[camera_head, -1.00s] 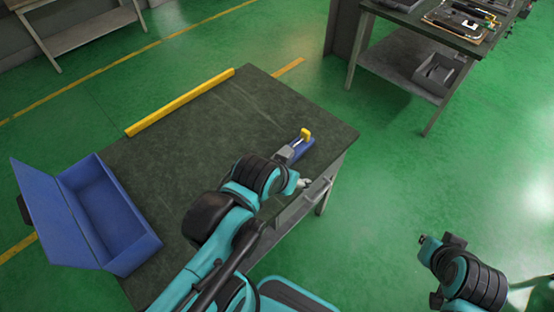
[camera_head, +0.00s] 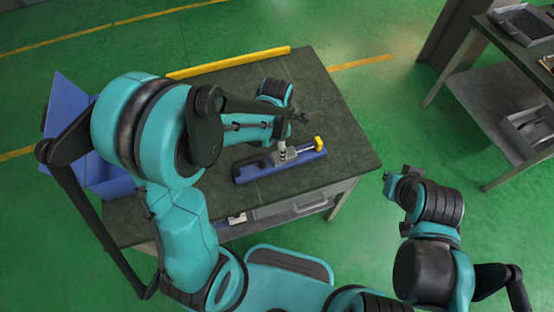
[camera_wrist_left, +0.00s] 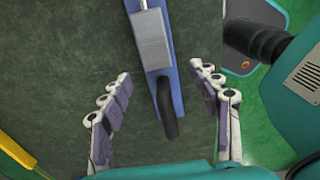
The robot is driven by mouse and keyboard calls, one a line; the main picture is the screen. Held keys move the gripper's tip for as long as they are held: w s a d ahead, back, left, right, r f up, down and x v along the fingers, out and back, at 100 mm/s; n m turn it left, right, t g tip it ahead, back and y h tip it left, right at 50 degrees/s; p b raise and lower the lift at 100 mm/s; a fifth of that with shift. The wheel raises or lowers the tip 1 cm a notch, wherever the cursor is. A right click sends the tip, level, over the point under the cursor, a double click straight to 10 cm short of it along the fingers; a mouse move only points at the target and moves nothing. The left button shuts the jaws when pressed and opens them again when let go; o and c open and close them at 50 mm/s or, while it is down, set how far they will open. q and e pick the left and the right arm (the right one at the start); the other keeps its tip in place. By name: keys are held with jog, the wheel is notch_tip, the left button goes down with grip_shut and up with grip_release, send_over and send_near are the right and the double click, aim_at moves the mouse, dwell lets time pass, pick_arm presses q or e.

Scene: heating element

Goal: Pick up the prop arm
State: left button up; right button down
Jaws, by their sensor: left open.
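The prop arm (camera_head: 262,170) appears to be the long blue piece on the dark table, with a black handle, a grey block and a yellow end. In the left wrist view its blue bar (camera_wrist_left: 178,85) runs down from the top, with the black handle (camera_wrist_left: 167,112) curving toward me. My left gripper (camera_wrist_left: 160,73) is open, its fingers apart on either side of the bar and handle, not closed on it. In the head view my left arm hides most of that gripper. My right gripper (camera_head: 397,178) hangs over the floor right of the table; its jaws are unclear.
A blue bin (camera_head: 70,105) at the table's left is partly hidden by my left arm. A yellow bar (camera_head: 230,61) lies along the table's far edge. Another table (camera_head: 500,45) with trays stands at the right. The right part of the dark table (camera_head: 345,130) is clear.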

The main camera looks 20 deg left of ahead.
pick_arm(q)
notch_tip(320, 180, down, 2)
jog(key=shift+a+f+b, duration=0.1)
jog(key=shift+b, duration=0.25)
jog(key=f, duration=0.1)
jog(key=f+b, duration=0.1)
jog(key=f, duration=0.1)
jog(key=f+b, duration=0.1)
jog(key=f, duration=0.1)
jog(key=shift+w, duration=0.3)
jog(key=shift+r, duration=0.1)
jog(key=c, duration=0.3)
grip_shut()
